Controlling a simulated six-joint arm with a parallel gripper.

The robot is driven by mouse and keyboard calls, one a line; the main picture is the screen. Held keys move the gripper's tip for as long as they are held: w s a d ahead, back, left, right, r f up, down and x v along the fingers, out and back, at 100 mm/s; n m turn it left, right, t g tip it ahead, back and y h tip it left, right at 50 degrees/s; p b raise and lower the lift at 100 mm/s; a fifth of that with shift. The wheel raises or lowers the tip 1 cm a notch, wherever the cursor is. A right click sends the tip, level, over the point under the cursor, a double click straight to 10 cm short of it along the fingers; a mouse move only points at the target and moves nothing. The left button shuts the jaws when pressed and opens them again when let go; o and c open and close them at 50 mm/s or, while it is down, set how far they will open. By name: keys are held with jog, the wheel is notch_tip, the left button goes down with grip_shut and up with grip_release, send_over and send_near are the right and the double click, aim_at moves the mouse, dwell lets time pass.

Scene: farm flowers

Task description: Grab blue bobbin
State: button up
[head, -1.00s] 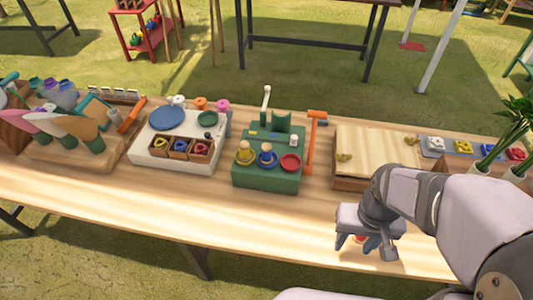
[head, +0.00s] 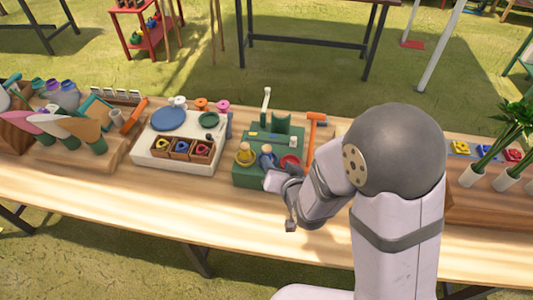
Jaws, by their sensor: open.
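The blue bobbin (head: 268,160) sits on the green stand (head: 248,181), between a yellow bobbin (head: 245,156) and a red round piece (head: 290,160). A pale tan top shows above its blue rim. My gripper (head: 282,192) is open at the front edge of the stand, just in front of and slightly right of the blue bobbin. It hides the stand's front right corner. I cannot tell whether a finger touches the bobbin.
An orange-handled hammer (head: 312,130) stands right of the stand. Left is a white board with a blue disc (head: 168,118) and small wooden boxes (head: 181,148). The table's front left is clear.

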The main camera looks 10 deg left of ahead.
aim_at(268, 153)
jog(key=shift+w+a+f+n+t+y+b, duration=0.1)
jog(key=shift+a+f+n+t+y+b, duration=0.15)
jog(key=shift+a+t, duration=0.25)
jog(key=shift+w+a+f+n+t+y+b, duration=0.1)
jog(key=shift+a+f+n+t+y+b, duration=0.1)
jog(key=shift+a+t+b, duration=0.3)
jog(key=shift+a+f+n+t+b, duration=0.15)
jog(key=shift+f+n+t+b, duration=0.15)
jog(key=shift+t, duration=0.2)
jog(key=shift+s+d+n+t+y+b, duration=0.15)
jog(key=shift+s+n+t+b, duration=0.25)
jog(key=shift+n+t, duration=0.35)
jog(key=shift+s+d+n+t+y+b, duration=0.15)
jog(key=shift+s+n+t+b, duration=0.1)
jog(key=shift+n+t+b, duration=0.45)
jog(key=shift+w+b, duration=0.15)
jog(key=shift+b, duration=0.15)
jog(key=b, duration=0.2)
jog(key=w+b, duration=0.1)
jog(key=b, duration=0.1)
jog(key=shift+a+f, duration=0.2)
jog(key=shift+a, duration=0.05)
jog(key=shift+w+a+b, duration=0.1)
jog(key=shift+w+b, duration=0.15)
jog(key=shift+b, duration=0.75)
jog(key=shift+w+r+b, duration=0.1)
jog(key=shift+r+b, duration=0.15)
jog(key=shift+b, duration=0.45)
